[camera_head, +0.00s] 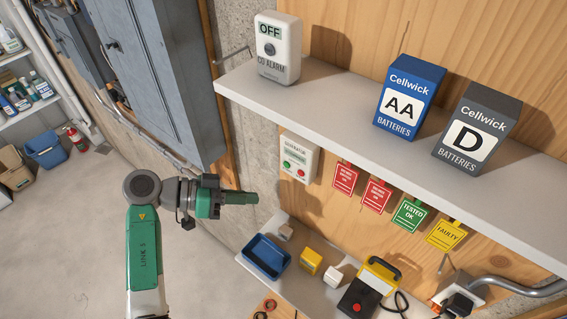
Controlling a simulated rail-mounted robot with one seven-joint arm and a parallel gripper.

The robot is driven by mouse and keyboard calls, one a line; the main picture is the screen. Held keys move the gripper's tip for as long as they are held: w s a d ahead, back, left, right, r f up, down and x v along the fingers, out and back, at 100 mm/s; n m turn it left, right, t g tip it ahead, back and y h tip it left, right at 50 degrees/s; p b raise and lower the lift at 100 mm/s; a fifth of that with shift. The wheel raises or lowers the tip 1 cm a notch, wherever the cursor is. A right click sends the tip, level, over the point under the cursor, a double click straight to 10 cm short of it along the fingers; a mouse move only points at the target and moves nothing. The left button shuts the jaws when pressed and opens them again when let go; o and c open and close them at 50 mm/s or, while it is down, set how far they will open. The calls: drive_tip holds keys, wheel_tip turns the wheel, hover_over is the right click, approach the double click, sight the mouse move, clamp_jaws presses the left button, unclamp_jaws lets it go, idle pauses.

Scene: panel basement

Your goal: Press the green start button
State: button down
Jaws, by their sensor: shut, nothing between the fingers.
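A pale control box (298,158) is mounted on the wooden wall under the shelf. It bears small lettering that looks like "GENERATOR". A small green button (287,164) sits low on its face at the left, and a red button (300,173) is to the right of it. My gripper (256,198) is shut and empty. It points right, below and left of the box in the picture.
A grey shelf (345,108) above holds a CO alarm (278,60) and two battery boxes. Red, green and yellow tags hang to the right of the control box. A lower ledge carries a blue tray (264,257) and several small items. A grey cabinet (160,75) stands left.

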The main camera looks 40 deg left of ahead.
sight(287, 165)
drive_tip(key=w+b, duration=0.5)
drive_tip(key=w, duration=0.4)
drive_tip(key=shift+a, duration=0.15)
drive_tip(key=shift+f, duration=0.1)
idle(1.8)
drive_tip(key=shift+w+b, duration=0.35)
drive_tip(key=shift+b, duration=0.35)
drive_tip(key=shift+w+b, duration=0.35)
drive_tip(key=shift+b, duration=0.1)
drive_tip(key=shift+s, duration=0.1)
idle(0.5)
drive_tip(key=shift+s+p, duration=0.4)
drive_tip(key=shift+s, duration=0.25)
